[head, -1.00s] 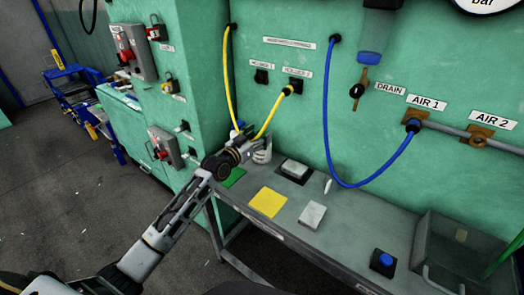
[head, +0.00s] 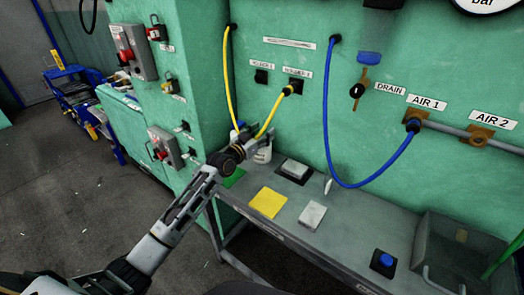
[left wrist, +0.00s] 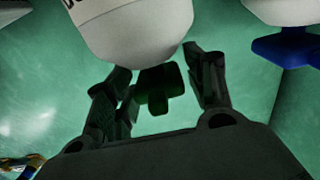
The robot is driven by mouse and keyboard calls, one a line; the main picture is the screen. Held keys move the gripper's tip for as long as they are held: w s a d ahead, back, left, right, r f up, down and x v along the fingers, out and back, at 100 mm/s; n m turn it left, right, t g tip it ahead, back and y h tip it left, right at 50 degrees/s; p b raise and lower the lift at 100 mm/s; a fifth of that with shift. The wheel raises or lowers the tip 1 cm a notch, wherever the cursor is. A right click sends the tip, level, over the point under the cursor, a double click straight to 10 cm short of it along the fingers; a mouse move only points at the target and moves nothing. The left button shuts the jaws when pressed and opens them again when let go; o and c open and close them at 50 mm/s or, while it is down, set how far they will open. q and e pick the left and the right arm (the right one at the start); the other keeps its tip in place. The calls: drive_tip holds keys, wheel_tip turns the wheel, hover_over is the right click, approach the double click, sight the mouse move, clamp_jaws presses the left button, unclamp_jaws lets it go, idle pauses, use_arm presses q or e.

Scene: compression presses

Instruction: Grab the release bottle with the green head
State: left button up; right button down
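The release bottle with the green head shows upside down in the left wrist view, its white body at the top and its dark green head (left wrist: 158,90) below. Its white body (left wrist: 135,25) carries partly cut-off dark lettering. In the head view a white bottle body (head: 264,154) shows just below my left gripper (head: 257,137) at the back left of the bench. In the left wrist view the fingers (left wrist: 165,92) stand apart on either side of the green head, with gaps visible. The head is mostly hidden behind the gripper in the head view. My right gripper is not in view.
A second white bottle with a blue head (left wrist: 285,47) stands close by in the left wrist view. The grey bench (head: 320,245) holds a yellow pad (head: 267,202), grey blocks and a blue button (head: 386,260). Yellow and blue hoses hang from the green wall behind.

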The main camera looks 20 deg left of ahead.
use_arm(q)
clamp_jaws()
drive_tip(key=shift+r, duration=0.1)
